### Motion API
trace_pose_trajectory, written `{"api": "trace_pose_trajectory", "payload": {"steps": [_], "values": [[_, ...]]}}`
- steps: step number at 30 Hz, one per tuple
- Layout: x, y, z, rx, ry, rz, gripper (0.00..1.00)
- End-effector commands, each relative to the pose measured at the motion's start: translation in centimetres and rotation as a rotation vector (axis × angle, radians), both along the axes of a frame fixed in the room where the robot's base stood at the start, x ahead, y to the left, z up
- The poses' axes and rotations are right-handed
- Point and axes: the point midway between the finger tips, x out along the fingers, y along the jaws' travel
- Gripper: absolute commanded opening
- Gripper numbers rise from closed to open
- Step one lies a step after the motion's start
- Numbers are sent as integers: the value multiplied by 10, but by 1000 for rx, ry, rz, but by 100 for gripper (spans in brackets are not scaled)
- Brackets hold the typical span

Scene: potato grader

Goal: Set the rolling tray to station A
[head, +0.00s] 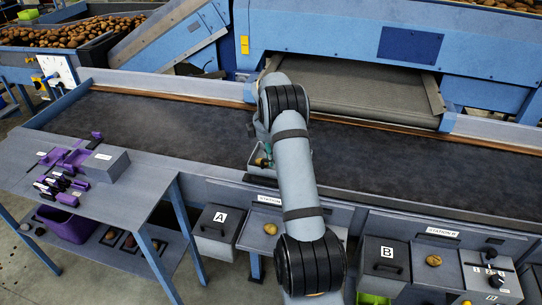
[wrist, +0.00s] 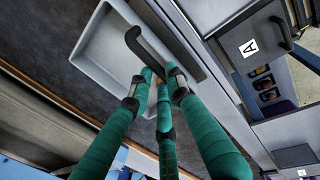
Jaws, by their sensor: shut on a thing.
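The rolling tray (wrist: 98,48) is a shallow light-grey tray with a raised rim and a dark bar handle (wrist: 150,52). My gripper (wrist: 160,82) has three green fingers with dark tips, shut on the handle in the wrist view. In the head view, a corner of the tray (head: 262,170) shows by the near edge of the dark belt, just behind station A. My arm hides the rest of the tray and most of the gripper. The station A label (head: 270,200) is on the ledge, above a shelf (head: 259,240) holding a potato (head: 270,228).
Bin A (head: 218,219) is left of the station A shelf; bin B (head: 386,252) and the station B label (head: 441,232) are to the right. A side table (head: 105,205) with purple tools is at left. The belt (head: 180,125) is mostly clear.

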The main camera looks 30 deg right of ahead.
Motion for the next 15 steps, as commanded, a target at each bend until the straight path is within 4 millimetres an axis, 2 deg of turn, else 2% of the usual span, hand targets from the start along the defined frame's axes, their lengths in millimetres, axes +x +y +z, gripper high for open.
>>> {"api": "trace_pose_trajectory", "payload": {"steps": [9,10,15], "values": [[4,5,1,3,-7,4,0],[4,5,1,3,-7,5,19],[3,4,1,2,-6,3,29]]}}
